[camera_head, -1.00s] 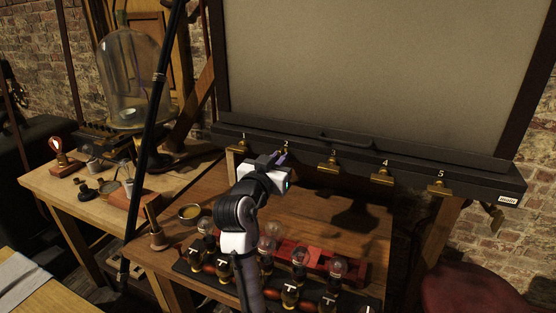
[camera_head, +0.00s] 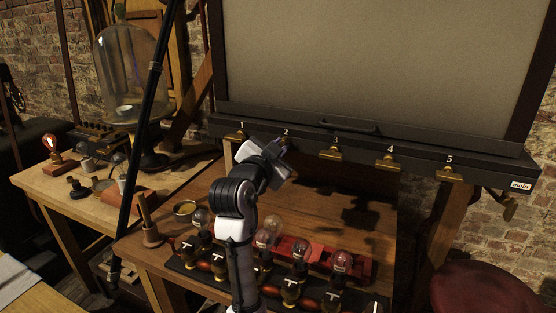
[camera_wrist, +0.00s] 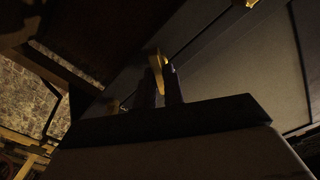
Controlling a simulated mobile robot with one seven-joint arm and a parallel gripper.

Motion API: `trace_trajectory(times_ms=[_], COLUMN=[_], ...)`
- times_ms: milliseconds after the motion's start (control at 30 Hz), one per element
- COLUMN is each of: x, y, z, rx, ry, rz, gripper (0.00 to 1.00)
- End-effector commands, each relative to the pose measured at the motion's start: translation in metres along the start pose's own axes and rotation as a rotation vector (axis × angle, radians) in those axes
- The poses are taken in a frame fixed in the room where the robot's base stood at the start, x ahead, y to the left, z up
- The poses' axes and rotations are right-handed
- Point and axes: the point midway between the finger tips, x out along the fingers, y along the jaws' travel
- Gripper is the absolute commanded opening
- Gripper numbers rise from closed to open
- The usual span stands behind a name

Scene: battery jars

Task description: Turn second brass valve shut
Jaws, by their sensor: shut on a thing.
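A dark rail (camera_head: 360,142) below the large grey panel carries several numbered brass valves. Valve 1 (camera_head: 236,135), valve 3 (camera_head: 332,153), valve 4 (camera_head: 387,163) and valve 5 (camera_head: 449,174) show plainly. My gripper (camera_head: 284,148) is at the place under the number 2 and hides most of that valve in the head view. In the wrist view the second brass valve (camera_wrist: 160,64) stands between my two dark fingers (camera_wrist: 160,85), and they are shut on it. How far it is turned is hard to tell.
A glass bell jar (camera_head: 128,75) is at the back left. A red stool (camera_head: 485,293) is at the lower right.

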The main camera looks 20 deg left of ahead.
Motion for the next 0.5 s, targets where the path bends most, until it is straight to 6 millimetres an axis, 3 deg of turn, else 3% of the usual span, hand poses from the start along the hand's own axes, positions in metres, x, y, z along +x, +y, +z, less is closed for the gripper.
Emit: trace_trajectory(times_ms=[500], x=[-0.0004], y=[0.0042], z=[0.0044], rx=[0.493], ry=[0.000], rz=[-0.002], gripper=[0.00])
